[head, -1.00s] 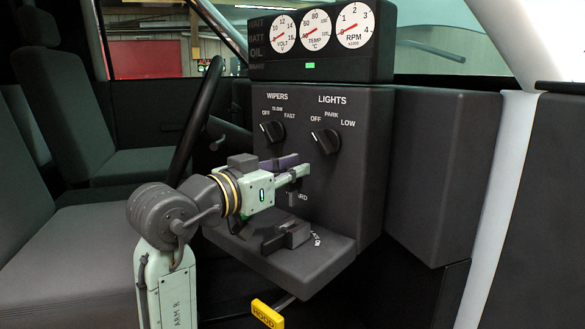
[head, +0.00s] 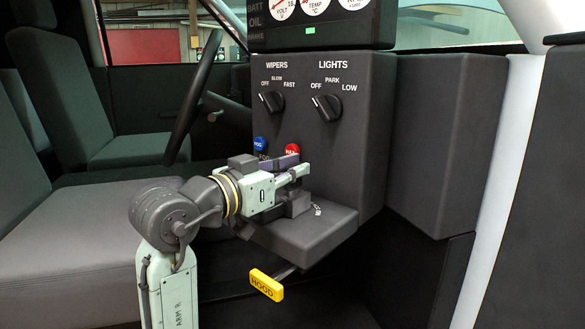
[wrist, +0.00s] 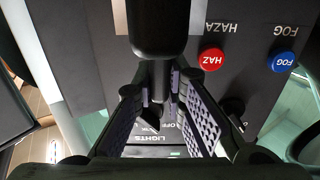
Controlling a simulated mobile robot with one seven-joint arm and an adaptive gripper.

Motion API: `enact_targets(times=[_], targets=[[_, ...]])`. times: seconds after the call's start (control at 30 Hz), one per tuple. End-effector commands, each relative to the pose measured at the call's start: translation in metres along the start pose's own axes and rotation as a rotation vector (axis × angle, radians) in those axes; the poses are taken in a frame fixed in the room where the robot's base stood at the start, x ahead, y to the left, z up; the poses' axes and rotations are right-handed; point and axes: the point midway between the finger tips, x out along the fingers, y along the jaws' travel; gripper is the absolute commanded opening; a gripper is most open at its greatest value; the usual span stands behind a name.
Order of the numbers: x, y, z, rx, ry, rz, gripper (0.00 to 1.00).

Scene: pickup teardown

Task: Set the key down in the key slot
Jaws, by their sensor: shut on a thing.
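My gripper (head: 298,168) is low over the ledge of the dashboard, its fingers pointing right. In the wrist view its purple-padded fingers (wrist: 160,80) are closed in around a dark, rounded piece (wrist: 158,32), which looks like the key. The key cannot be made out in the head view, where the fingers and shadow hide it. A dark raised block (head: 298,204), likely the key slot, stands on the ledge just below the fingertips. White lettering (head: 317,209) is beside it. Whether the key touches the slot cannot be told.
The dashboard panel rises close behind my gripper, with the wipers knob (head: 271,102), lights knob (head: 326,108), blue button (head: 260,143) and red button (head: 292,149). A yellow hood handle (head: 266,284) juts out below the ledge (head: 310,235). The steering wheel (head: 195,95) is left.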

Motion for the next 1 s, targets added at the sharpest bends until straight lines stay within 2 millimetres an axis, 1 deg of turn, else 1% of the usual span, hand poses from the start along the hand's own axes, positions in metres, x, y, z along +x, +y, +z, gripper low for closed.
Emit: enact_targets(times=[0.23,0.27,0.6,0.87,1.0], targets=[[0.0,0.0001,0.0,0.0,0.0,0.0,0.0],[0.0,0.0001,0.0,0.0,0.0,0.0,0.13],[0.0,0.0,0.0001,0.0,0.0,0.0,0.35],[-0.0003,0.0,0.0002,0.0,0.0,0.0,0.35],[-0.0094,-0.0006,-0.0002,-0.001,0.001,-0.001,0.35]])
